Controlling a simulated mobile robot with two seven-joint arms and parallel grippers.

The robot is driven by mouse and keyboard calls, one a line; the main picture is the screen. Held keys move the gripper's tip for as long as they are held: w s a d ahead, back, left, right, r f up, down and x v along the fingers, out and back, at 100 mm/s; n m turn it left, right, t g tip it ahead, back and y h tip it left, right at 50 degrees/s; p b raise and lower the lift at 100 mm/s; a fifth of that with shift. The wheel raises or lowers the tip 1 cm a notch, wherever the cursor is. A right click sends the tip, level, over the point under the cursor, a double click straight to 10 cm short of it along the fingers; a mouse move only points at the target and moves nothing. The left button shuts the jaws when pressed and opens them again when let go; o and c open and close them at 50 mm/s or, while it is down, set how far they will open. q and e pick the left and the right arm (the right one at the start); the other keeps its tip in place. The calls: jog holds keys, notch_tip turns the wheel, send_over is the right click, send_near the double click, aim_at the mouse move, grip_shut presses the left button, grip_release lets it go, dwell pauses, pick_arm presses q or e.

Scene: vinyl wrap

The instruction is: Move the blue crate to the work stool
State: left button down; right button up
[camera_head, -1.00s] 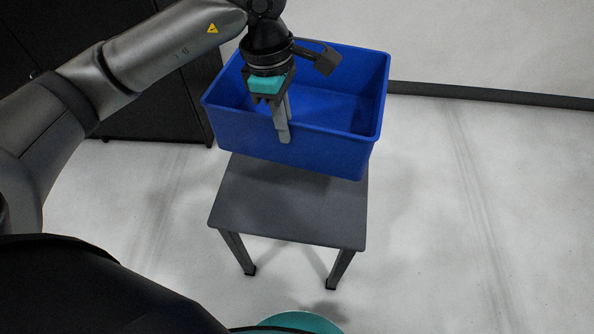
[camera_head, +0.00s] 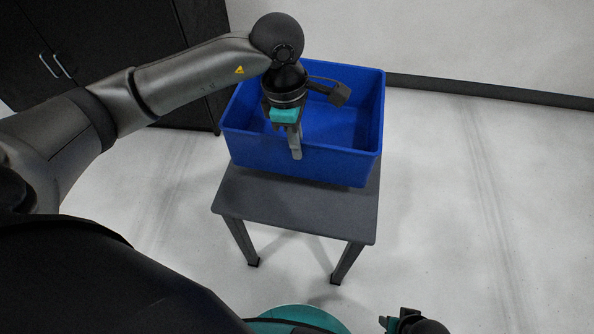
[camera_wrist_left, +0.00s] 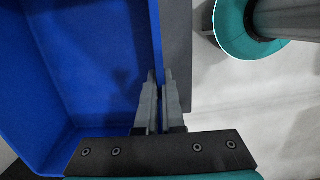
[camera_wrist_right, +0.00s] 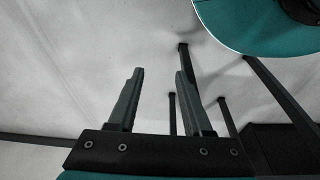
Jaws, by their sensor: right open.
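The blue crate (camera_head: 275,155) is upright and empty over the rear part of the grey work stool (camera_head: 295,208). Its base looks at or very near the seat; I cannot tell whether it touches. My left gripper (camera_head: 296,152) points down at the crate's near wall, with one finger showing outside it. In the left wrist view its fingers (camera_wrist_left: 160,105) are closed on the crate's wall (camera_wrist_left: 156,50), with the grey seat beside it. My right gripper (camera_wrist_right: 158,98) is open and empty, away from the crate; part of it shows at the bottom right of the head view (camera_head: 405,322).
A black cabinet (camera_head: 95,55) stands at the back left. A dark baseboard (camera_head: 490,92) runs along the pale wall behind. The floor (camera_head: 480,220) to the right of the stool is clear. Stool legs (camera_wrist_right: 182,60) show in the right wrist view.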

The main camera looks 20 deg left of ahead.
aim_at(298, 176)
pick_arm(q)
notch_tip(298, 176, down, 4)
jog(key=shift+w+r+b, duration=0.1)
jog(key=shift+b, duration=0.5)
jog(key=shift+f+b, duration=0.7)
jog(key=shift+f, duration=1.6)
pick_arm(e)
jog(key=w+r+t, duration=0.1)
jog(key=w+r, duration=0.2)
jog(key=r, duration=0.3)
jog(key=shift+a, duration=0.25)
pick_arm(q)
jog(key=shift+f, duration=0.1)
pick_arm(e)
jog(key=shift+w, duration=0.1)
pick_arm(q)
jog(key=c, duration=1.5)
grip_release()
jog(key=shift+f, duration=0.15)
jog(key=o, duration=0.4)
jog(key=shift+o, duration=0.3)
pick_arm(e)
jog(key=shift+r, duration=0.1)
